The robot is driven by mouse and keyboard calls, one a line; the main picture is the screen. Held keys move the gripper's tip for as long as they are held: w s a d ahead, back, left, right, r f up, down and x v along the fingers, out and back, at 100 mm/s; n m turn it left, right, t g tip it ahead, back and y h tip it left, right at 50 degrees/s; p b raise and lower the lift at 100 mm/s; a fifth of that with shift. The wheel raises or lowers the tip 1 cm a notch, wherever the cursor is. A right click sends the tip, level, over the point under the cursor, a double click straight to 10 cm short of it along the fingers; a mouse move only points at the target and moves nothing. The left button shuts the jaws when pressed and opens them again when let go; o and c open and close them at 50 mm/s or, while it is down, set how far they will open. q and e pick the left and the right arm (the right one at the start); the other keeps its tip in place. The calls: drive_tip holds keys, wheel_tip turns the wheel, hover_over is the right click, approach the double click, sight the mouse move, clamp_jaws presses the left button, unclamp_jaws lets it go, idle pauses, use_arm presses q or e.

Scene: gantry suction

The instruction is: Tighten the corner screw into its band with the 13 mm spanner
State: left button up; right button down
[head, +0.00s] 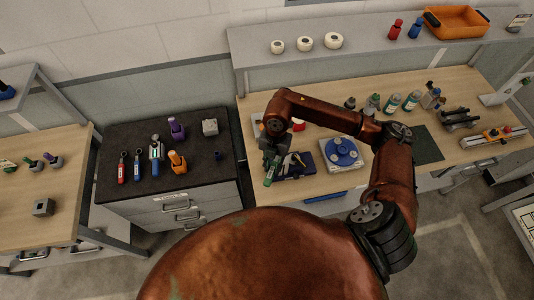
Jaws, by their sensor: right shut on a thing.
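My right gripper (272,148) reaches in from the right over the front left of the long wooden bench. It is shut on a green-handled tool (271,173), which hangs down at the bench's front edge. The tool looks like a spanner; its size mark cannot be read and its upper end is hidden by the gripper. A dark blue fixture (302,169) with small grey and yellow parts lies just right of the tool. The corner screw and its band are too small to make out. My left gripper is not in view.
A white plate with a blue round part (342,151) stands right of the fixture. Bottles (411,101) and a dark mat (425,143) are further right. A dark-topped cabinet (215,175) at left holds red, blue and teal tools and a purple and an orange one.

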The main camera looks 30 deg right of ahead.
sight(271, 166)
drive_tip(key=m, duration=0.1)
drive_tip(key=w+r+m, duration=0.1)
drive_tip(key=shift+r+m, duration=0.15)
drive_tip(key=shift+m, duration=0.25)
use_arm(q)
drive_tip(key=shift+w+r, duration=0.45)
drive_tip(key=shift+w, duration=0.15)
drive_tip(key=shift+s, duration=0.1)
use_arm(e)
drive_tip(key=shift+a, duration=0.15)
drive_tip(key=shift+f, duration=0.2)
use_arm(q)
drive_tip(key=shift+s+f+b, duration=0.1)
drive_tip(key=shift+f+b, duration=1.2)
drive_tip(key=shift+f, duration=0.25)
use_arm(e)
drive_tip(key=shift+s+f, duration=0.1)
drive_tip(key=shift+f, duration=1.7)
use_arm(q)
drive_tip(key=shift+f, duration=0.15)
use_arm(e)
drive_tip(key=shift+f, duration=0.15)
use_arm(q)
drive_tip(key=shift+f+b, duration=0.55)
drive_tip(key=shift+b, duration=0.15)
use_arm(e)
drive_tip(key=shift+f, duration=0.75)
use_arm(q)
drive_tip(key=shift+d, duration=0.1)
